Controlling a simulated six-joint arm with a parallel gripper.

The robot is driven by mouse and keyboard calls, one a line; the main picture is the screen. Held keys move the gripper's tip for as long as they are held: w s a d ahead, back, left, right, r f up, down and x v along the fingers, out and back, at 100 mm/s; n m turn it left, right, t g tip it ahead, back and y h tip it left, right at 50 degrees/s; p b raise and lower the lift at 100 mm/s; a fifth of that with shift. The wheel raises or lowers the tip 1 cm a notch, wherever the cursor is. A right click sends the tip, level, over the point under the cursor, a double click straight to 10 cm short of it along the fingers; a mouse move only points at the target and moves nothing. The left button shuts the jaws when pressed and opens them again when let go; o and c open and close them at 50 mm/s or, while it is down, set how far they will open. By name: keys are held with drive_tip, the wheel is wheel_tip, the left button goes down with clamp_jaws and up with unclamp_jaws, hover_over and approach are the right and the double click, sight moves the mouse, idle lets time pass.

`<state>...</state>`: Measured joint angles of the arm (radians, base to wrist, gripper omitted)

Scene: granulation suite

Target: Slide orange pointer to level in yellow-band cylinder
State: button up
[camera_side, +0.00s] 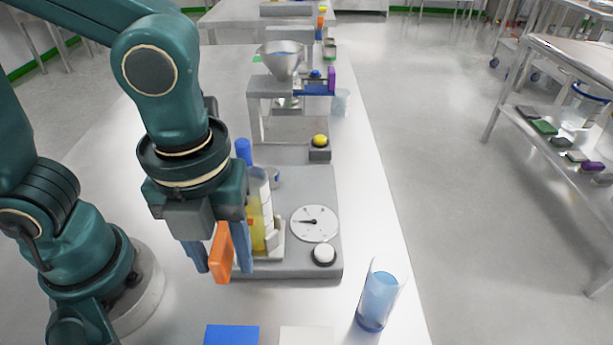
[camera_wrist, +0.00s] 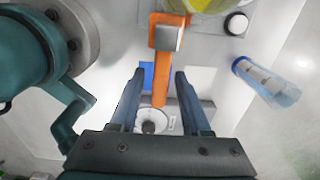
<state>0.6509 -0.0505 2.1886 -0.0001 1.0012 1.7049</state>
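The cylinder with yellow contents (camera_side: 259,215) stands upright on a grey base, partly hidden behind my gripper. Its yellow lower part shows at the top edge of the wrist view (camera_wrist: 212,4). The orange pointer (camera_side: 222,254) sticks out from the cylinder's near side. In the wrist view the orange pointer (camera_wrist: 160,85) is a long bar with a grey block across it. My gripper (camera_side: 221,268) is open, with one blue finger on each side of the pointer. The wrist view shows gaps between the gripper's fingers (camera_wrist: 159,74) and the bar. The liquid level is hard to read.
A round dial (camera_side: 315,223) and a white button (camera_side: 324,254) are on the grey base. A blue beaker (camera_side: 379,297) stands at the front right. A blue pad (camera_side: 232,335) and a white pad (camera_side: 306,336) lie at the front edge. A hopper stand (camera_side: 283,100) is behind.

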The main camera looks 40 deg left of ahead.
sight(220, 242)
drive_tip(key=shift+r, duration=3.5)
drive_tip(key=shift+w+a+r, duration=0.1)
drive_tip(key=shift+w+a, duration=0.1)
drive_tip(key=w+a+f+n+t, duration=0.1)
drive_tip(key=a+n, duration=0.4)
drive_tip(key=n, duration=0.8)
drive_tip(key=w+a+f+n+t, duration=0.1)
drive_tip(key=a+n+t, duration=0.3)
drive_tip(key=n, duration=1)
drive_tip(key=shift+w+a+t, duration=0.3)
drive_tip(key=shift+w+a, duration=0.15)
drive_tip(key=shift+a, duration=0.15)
